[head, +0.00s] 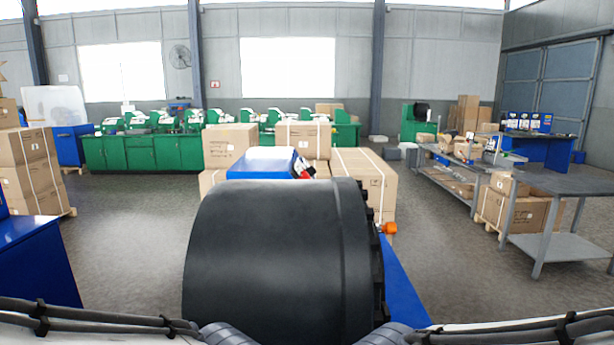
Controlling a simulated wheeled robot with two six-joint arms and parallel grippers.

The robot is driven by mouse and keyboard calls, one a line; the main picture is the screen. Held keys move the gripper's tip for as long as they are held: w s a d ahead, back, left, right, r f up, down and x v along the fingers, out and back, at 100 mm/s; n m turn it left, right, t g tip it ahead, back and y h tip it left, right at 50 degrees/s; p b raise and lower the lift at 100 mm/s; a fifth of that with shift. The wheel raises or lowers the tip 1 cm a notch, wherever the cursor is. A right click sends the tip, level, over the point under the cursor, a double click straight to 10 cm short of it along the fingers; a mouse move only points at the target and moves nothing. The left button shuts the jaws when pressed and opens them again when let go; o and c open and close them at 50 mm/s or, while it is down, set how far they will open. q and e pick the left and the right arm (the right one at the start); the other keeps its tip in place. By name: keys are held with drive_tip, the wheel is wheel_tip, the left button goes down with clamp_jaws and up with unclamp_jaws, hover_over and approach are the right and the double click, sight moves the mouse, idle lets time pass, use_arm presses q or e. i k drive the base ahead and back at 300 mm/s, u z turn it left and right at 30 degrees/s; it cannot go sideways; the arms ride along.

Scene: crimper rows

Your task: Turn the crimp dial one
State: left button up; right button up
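A blue machine stands directly in front of me, with a large black drum (275,265) filling the lower middle of the head view. The machine's blue top (262,165) shows behind the drum, with a small red and black part (303,168) at its right end. A small orange part (389,228) sticks out at the drum's right side. I cannot make out a crimp dial; the drum hides much of the machine. Parts of my arms show along the bottom edge, but neither gripper is in view.
Cardboard boxes (365,178) stand behind the machine. A blue bench (35,262) is at the left and a grey metal table (560,184) at the right. Open floor (130,230) lies on both sides. Green cabinets (140,153) line the back wall.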

sight(312, 170)
drive_tip(key=z, duration=0.05)
drive_tip(key=k, duration=0.5)
drive_tip(key=z, duration=2.25)
drive_tip(key=i, duration=3.25)
drive_tip(key=u, duration=2.05)
drive_tip(key=i, duration=2.05)
drive_tip(key=z, duration=0.05)
